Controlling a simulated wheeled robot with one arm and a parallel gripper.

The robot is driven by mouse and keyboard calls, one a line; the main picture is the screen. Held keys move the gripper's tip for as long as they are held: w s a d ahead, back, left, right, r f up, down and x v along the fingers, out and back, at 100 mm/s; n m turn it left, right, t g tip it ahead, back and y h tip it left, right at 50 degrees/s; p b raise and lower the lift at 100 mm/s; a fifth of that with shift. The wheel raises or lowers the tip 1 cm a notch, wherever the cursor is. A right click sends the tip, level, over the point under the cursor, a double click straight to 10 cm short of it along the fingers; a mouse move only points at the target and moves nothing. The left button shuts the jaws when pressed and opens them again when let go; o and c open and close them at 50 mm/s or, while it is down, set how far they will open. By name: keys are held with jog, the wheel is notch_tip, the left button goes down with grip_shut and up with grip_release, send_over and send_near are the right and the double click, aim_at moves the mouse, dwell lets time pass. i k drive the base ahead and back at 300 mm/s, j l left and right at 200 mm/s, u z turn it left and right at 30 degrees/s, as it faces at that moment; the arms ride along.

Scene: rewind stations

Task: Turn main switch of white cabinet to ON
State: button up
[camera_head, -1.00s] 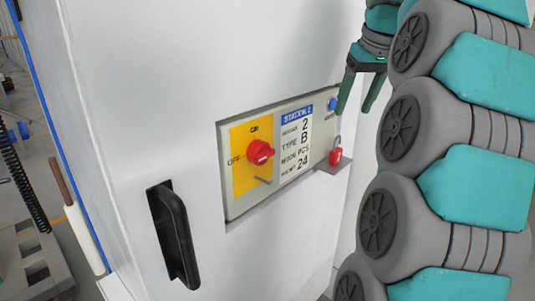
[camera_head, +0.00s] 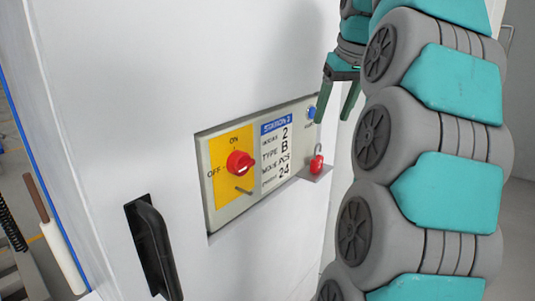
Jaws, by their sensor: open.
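The white cabinet (camera_head: 120,80) fills the left and middle of the view. Its recessed panel (camera_head: 222,212) holds a red rotary main switch (camera_head: 240,163) on a yellow plate (camera_head: 218,147). ON is printed above the knob and OFF to its left. I cannot tell clearly which mark the knob points at. A small metal pin (camera_head: 243,190) sticks out below the knob. My gripper (camera_head: 333,112) is open and empty, fingers pointing down, to the upper right of the switch and apart from it in the picture.
A red padlock (camera_head: 316,164) is at a small ledge (camera_head: 319,173) right of the panel. A blue button (camera_head: 311,113) sits at the panel's upper right. A black door handle (camera_head: 155,245) juts out at lower left. My arm fills the right side.

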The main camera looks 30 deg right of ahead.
aim_at(239, 163)
jog(key=k+j+u, duration=0.6)
jog(key=k+j, duration=0.1)
jog(key=k, duration=0.05)
